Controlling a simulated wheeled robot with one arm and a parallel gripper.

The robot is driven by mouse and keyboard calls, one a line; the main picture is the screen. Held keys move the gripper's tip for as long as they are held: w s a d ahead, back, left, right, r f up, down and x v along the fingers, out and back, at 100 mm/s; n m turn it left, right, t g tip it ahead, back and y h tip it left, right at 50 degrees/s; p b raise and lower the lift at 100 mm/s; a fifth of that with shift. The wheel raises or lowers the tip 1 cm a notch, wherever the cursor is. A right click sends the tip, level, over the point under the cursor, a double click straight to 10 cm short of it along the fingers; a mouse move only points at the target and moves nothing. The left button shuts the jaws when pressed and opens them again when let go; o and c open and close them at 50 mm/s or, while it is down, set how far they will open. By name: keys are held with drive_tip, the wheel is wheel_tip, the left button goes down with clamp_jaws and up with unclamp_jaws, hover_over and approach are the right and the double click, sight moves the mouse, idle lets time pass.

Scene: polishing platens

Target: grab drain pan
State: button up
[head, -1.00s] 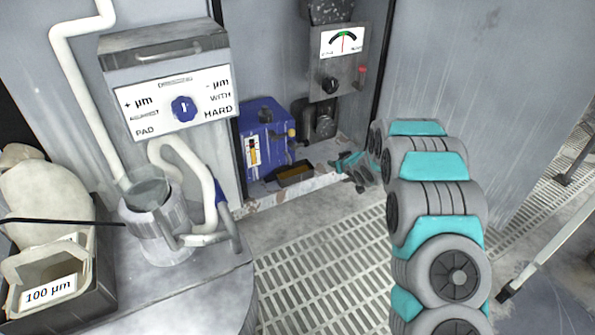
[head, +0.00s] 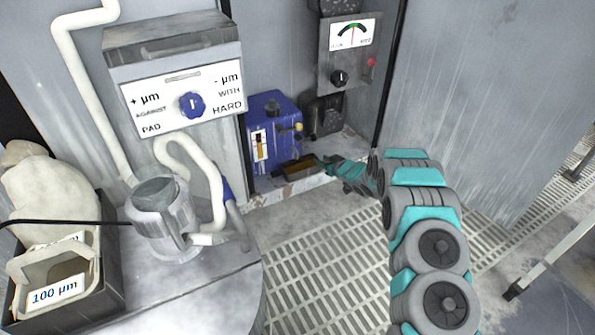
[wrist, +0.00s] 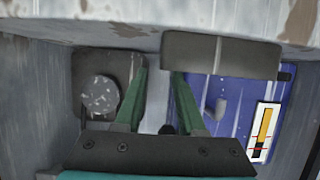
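The drain pan (head: 298,170) is a small dark tray with a brownish inside, on the ledge at the foot of the blue box (head: 270,125). My gripper (head: 331,166) is low at the pan's right end, in front of the ledge. In the wrist view the fingers of my gripper (wrist: 159,72) are apart with nothing visibly between them. A grey-brown shape that looks like the pan (wrist: 222,52) lies at the right fingertip, which overlaps its near-left corner. I cannot tell whether they touch.
A gauge panel (head: 350,55) with a knob and red button hangs above right. A dark fitting with a round grey face (wrist: 98,95) lies left of the fingers. A round table (head: 215,285) with a metal cup (head: 163,215) stands at left. The floor grating (head: 325,255) is clear.

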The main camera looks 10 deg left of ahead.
drive_tip(key=shift+x, duration=2.15)
drive_tip(key=shift+f, duration=0.1)
clamp_jaws()
